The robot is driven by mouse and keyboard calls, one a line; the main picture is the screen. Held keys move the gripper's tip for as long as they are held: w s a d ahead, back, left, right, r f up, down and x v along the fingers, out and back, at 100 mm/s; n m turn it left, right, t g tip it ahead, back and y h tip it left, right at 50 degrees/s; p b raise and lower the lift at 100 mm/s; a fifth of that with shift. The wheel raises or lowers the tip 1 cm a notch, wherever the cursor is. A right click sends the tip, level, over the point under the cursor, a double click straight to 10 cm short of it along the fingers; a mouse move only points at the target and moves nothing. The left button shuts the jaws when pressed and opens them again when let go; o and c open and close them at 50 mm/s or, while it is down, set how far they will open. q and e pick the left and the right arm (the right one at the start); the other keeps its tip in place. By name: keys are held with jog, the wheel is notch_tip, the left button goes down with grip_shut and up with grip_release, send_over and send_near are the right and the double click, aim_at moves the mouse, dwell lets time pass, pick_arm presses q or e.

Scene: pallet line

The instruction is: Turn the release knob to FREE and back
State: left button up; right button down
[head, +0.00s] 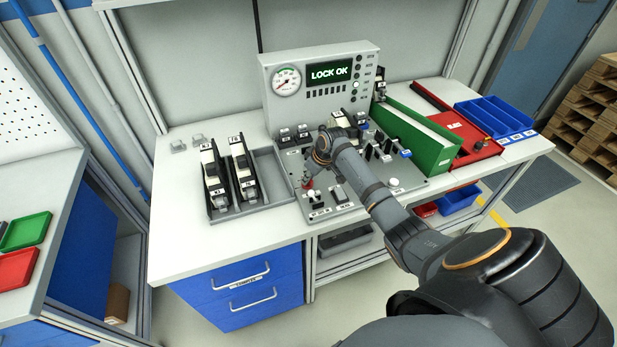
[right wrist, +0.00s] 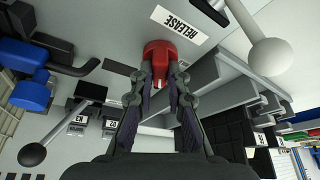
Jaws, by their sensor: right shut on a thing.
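The red release knob (right wrist: 159,52) is on the grey panel in the right wrist view, beside a white label (right wrist: 180,25) reading RELEASE. My right gripper (right wrist: 160,80) is shut on the knob, one finger on each side. In the head view, the right gripper (head: 309,176) reaches down to the panel's (head: 318,217) front left part, and only a little red shows at its tip. The FREE mark is not readable. My left gripper is not in view.
A grey tray (head: 272,176) with black-and-white units stands left of the panel. Levers and switches crowd the panel; a ball-ended lever (right wrist: 270,54) is close to the gripper. A green binder-like holder (head: 419,139) and red tray (head: 470,141) stand right. The bench's front left is clear.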

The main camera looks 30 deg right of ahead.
jog(key=shift+d+n+y, duration=0.1)
jog(key=shift+n+y, duration=0.3)
jog(key=shift+n, duration=0.6)
jog(key=n+y+b, duration=0.1)
jog(key=n, duration=0.1)
jog(key=shift+w+f+n+g, duration=0.1)
jog(key=shift+n+g, duration=0.2)
jog(key=n+g+y+b, duration=0.1)
jog(key=n+b, duration=0.2)
jog(key=n, duration=0.1)
jog(key=shift+w+d, duration=0.1)
jog(key=shift+w, duration=0.05)
jog(key=shift+n+g+b, duration=0.8)
jog(key=shift+n+b, duration=0.65)
jog(key=shift+n, duration=0.25)
jog(key=c, duration=1.3)
grip_release()
